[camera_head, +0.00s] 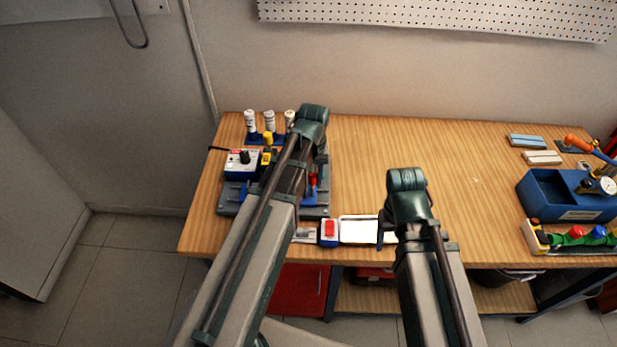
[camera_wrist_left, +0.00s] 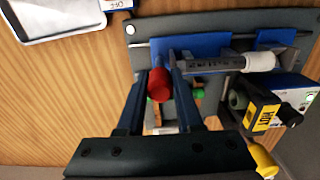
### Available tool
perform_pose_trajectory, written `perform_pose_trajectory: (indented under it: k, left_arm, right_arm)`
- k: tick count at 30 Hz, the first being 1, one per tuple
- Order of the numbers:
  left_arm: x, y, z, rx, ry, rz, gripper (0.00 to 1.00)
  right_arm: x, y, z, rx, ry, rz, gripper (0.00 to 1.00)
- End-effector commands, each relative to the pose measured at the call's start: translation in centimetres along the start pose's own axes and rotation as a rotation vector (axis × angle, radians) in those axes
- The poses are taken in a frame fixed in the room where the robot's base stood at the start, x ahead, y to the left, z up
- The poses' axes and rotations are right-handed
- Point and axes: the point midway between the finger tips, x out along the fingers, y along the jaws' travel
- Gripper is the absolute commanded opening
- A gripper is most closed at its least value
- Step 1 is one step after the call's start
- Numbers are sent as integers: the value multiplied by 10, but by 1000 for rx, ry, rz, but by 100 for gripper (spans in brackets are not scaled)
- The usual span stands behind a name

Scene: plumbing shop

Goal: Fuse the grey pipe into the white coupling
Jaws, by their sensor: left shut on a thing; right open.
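My left gripper (camera_wrist_left: 160,78) is shut on a red knob (camera_wrist_left: 159,88) at the fixture, which also shows in the head view (camera_head: 313,180). Beyond the fingers, the grey pipe (camera_wrist_left: 210,65) lies across blue blocks (camera_wrist_left: 190,48). Its right end is at the white coupling (camera_wrist_left: 260,61); the two look in line and meeting, but how deep the pipe sits I cannot tell. A heater with a yellow HOT label (camera_wrist_left: 265,118) stands beside them. My right gripper (camera_head: 386,236) is open at the bench's front edge, its fingers mostly hidden by its wrist.
A white-faced panel (camera_head: 358,230) and a box with a red switch (camera_head: 329,230) lie along the front edge. White bottles (camera_head: 269,121) stand behind the fixture. A blue box with a gauge (camera_head: 545,197) is at the right. The middle of the wooden bench (camera_head: 460,180) is clear.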

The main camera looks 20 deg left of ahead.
Motion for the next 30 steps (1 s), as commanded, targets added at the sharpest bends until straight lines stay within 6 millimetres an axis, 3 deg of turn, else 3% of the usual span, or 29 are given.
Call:
perform_pose_trajectory:
  k: [17, 18, 22, 23, 30]
  left_arm:
    - [0, 28, -1, 1, 2, 1, 4]
    - [0, 27, -1, 0, 2, 1, 42]
    - [0, 27, -1, 0, 1, 1, 65]
    - [0, 27, 0, 0, 1, 1, 70]
    - [0, 26, 0, 0, 0, 1, 70]
  right_arm:
    - [0, 0, 0, 0, 0, 0, 66]
    - [0, 0, 0, 0, 0, 0, 66]
    - [0, 0, 0, 0, 0, 0, 66]
    - [0, 0, 0, 0, 0, 0, 66]
    - [0, 0, 0, 0, 0, 0, 66]
